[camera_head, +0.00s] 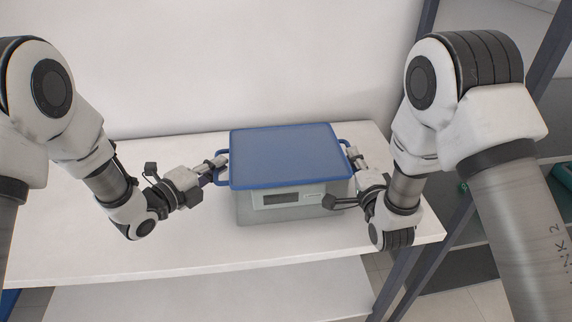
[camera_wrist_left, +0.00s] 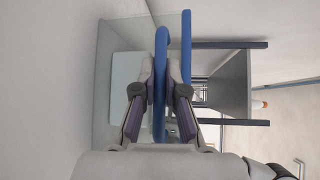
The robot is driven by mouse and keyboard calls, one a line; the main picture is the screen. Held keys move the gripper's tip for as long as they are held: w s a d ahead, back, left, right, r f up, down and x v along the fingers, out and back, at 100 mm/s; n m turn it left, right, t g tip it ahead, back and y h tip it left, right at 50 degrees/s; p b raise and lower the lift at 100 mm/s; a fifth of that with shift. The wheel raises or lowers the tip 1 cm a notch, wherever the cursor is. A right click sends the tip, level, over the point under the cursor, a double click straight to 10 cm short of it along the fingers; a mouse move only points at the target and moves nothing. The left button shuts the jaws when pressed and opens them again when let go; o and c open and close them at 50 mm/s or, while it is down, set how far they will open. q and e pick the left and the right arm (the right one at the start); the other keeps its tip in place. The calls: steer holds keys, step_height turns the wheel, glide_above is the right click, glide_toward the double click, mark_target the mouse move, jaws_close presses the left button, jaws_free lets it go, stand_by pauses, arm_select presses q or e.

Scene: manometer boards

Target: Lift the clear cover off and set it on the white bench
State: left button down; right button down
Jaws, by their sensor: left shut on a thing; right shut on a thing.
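The cover (camera_head: 285,160) has a flat blue top with a blue rim and a blue loop handle at each side. It sits over a pale grey box with a dark display (camera_head: 285,198) on its front; I cannot tell whether there is a gap between them. My left gripper (camera_head: 219,163) is shut on the left handle; in the left wrist view the blue handle (camera_wrist_left: 160,85) runs between its fingers. My right gripper (camera_head: 354,157) is shut on the right handle, partly hidden by its own links. The white bench (camera_head: 130,250) is under it all.
The bench is bare to the left of the box, with a narrow free strip in front. A white wall (camera_head: 220,60) stands behind. A dark-framed shelf (camera_head: 400,270) stands beyond the bench's right end. A lower white shelf (camera_head: 230,292) shows below the front edge.

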step_height(320, 180, up, 11)
steer(key=p, duration=1.1)
steer(key=shift+a, duration=0.1)
